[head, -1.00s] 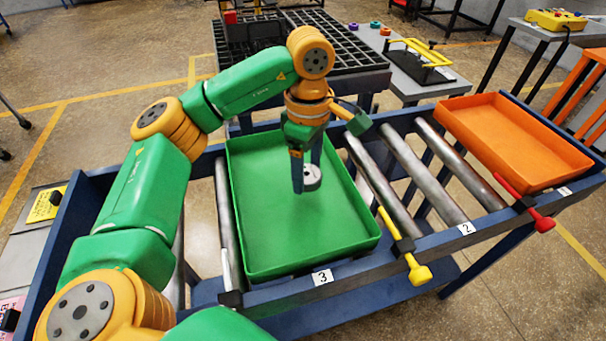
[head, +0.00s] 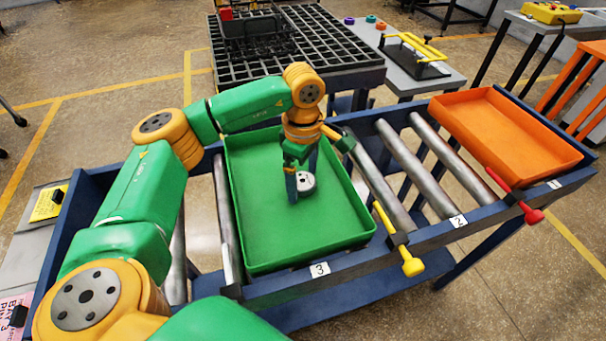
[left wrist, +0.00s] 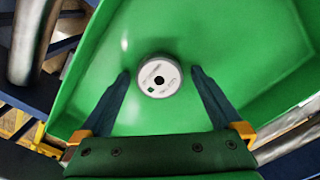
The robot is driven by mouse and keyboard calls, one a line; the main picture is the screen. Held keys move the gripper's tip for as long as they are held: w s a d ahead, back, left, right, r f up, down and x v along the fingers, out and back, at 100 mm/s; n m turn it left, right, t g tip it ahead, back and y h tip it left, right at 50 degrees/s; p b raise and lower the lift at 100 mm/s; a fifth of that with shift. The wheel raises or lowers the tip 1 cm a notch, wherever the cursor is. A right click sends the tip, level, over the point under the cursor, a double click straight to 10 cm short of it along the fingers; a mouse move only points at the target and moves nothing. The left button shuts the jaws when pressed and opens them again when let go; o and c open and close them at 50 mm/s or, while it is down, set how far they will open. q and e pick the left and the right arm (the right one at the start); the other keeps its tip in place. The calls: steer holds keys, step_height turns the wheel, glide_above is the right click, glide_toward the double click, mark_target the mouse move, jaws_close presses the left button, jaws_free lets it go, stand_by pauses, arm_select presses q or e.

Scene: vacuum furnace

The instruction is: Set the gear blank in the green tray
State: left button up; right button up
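In the left wrist view the left gripper (left wrist: 160,72) is open, with a gap between each fingertip and the blank. My right gripper is not in view.
The green tray sits on a blue roller rack, by label 3 (head: 319,269). An orange tray (head: 505,135) stands at the right end. Bare rollers (head: 410,160) lie between them. Yellow (head: 412,266) and red (head: 533,215) handles stick out in front. A black grid table (head: 300,45) stands behind.

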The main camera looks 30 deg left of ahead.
mark_target(303, 181)
arm_select(q)
step_height(303, 181, up, 12)
steer(key=shift+r, duration=0.2)
stand_by(0.4)
